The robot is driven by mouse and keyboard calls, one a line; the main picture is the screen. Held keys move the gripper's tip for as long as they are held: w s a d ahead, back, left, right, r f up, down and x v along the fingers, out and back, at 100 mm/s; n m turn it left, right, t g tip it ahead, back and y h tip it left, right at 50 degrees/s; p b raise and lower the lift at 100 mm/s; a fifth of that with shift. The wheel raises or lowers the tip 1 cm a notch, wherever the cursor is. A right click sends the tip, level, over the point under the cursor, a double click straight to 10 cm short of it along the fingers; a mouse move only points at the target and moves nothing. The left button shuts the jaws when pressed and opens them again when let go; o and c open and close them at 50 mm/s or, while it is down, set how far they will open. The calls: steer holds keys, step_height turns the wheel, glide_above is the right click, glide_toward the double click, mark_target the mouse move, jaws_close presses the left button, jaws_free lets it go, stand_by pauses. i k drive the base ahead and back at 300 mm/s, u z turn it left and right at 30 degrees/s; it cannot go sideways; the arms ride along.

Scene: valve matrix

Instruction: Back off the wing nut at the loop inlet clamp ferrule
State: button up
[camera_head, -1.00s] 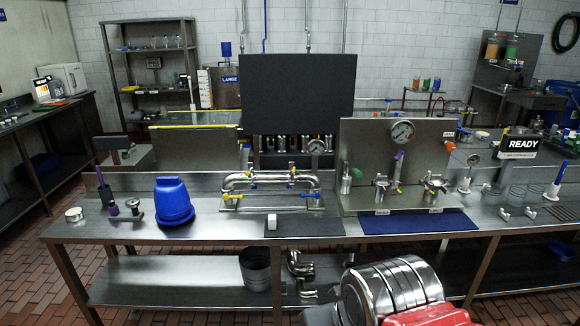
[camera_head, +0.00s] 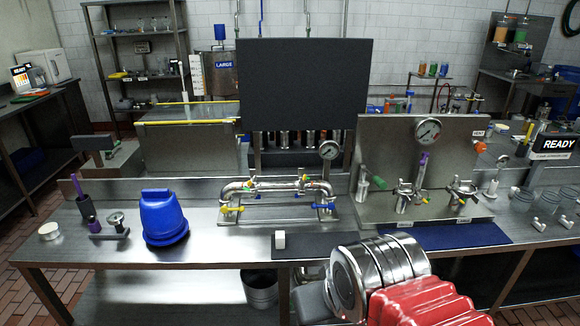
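A polished steel pipe loop (camera_head: 277,186) stands on the bench, left of the steel gauge panel. Small coloured parts sit at its clamp joints, one near the left (camera_head: 250,184) and one near the right (camera_head: 304,180). They are too small for me to tell which is the wing nut or which end is the inlet. A yellow handle (camera_head: 231,209) is at the loop's lower left and a blue handle (camera_head: 325,206) at its lower right. My silver and red arm is at the lower right, in front of the bench and apart from the loop. My gripper's fingers do not show.
A blue tub-shaped object (camera_head: 163,215) stands left of the loop. A steel panel (camera_head: 375,145) with a gauge (camera_head: 428,130) and valves stands right. A dark board (camera_head: 300,90) rises behind.

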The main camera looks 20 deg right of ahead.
mark_target(301, 182)
steer(key=z, duration=0.05)
steer(key=i, duration=1)
